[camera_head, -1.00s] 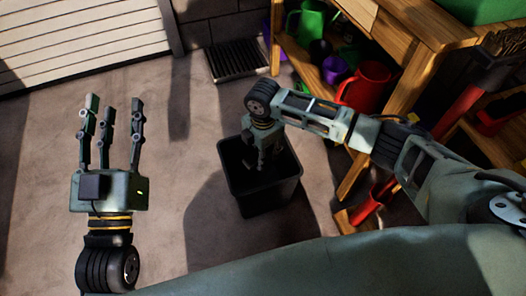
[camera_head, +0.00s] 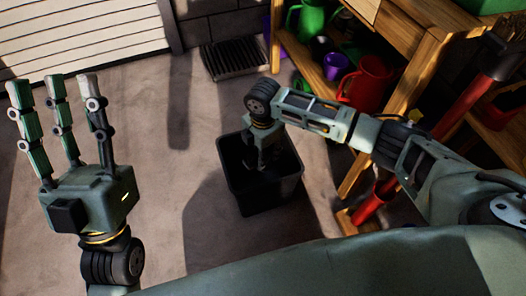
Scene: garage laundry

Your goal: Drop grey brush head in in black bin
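The black bin (camera_head: 265,196) stands upright on the floor in the middle of the view. My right gripper (camera_head: 262,158) points down inside the bin's mouth. Its fingers are dark and shaded there, so I cannot tell whether they are open or shut. I cannot make out a grey brush head; the bin's inside is dark and partly hidden by my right gripper. My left gripper (camera_head: 53,88) is raised at the left, its fingers spread open and empty, well apart from the bin.
A wooden shelf (camera_head: 405,85) at the right holds a red jug (camera_head: 368,84), a green can (camera_head: 307,25) and a purple cup (camera_head: 335,67). A long red handle (camera_head: 462,100) leans there. A dark floor grate (camera_head: 235,59) lies behind. Floor left of the bin is clear.

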